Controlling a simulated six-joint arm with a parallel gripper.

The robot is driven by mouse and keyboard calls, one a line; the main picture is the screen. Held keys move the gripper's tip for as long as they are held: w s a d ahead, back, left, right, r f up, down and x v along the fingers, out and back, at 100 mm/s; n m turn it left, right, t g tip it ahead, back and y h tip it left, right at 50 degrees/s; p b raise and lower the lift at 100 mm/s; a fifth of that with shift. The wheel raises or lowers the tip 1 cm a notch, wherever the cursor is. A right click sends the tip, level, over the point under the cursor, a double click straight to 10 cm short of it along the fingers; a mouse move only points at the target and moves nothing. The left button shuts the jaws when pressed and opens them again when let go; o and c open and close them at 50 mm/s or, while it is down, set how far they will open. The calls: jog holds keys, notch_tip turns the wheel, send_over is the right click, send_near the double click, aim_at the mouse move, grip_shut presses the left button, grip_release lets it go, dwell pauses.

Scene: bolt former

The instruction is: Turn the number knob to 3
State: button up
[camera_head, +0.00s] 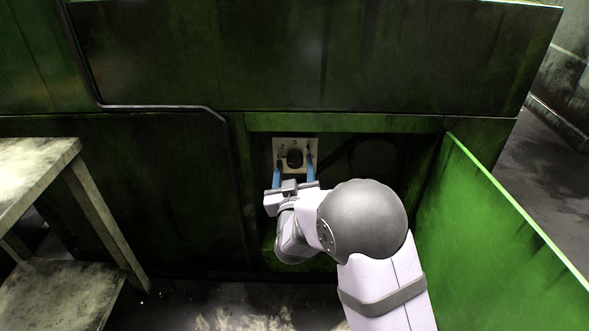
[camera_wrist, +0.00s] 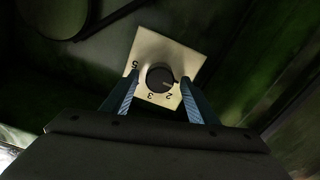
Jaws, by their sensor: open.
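The number knob (camera_wrist: 160,78) is a round dark dial on a pale square plate (camera_wrist: 161,42). In the wrist view the plate's digits are upside down; I make out a 5 on the left, a 3 below and a 2 at lower right. A faint pale mark shows toward the knob's right side; I cannot read its setting surely. The knob also shows in the head view (camera_head: 294,158), inside the recess. My gripper (camera_wrist: 159,79) is open, with its blue fingers on either side of the knob. I cannot tell whether they touch it.
The knob sits in a dark recess of the green machine (camera_head: 300,60). An open green door panel (camera_head: 500,230) stands to the right of my arm. A worn table (camera_head: 40,165) is at the left. A dark round part (camera_wrist: 65,15) lies beside the plate.

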jog(key=shift+w, duration=0.35)
jog(key=shift+c, duration=0.3)
jog(key=c, duration=1)
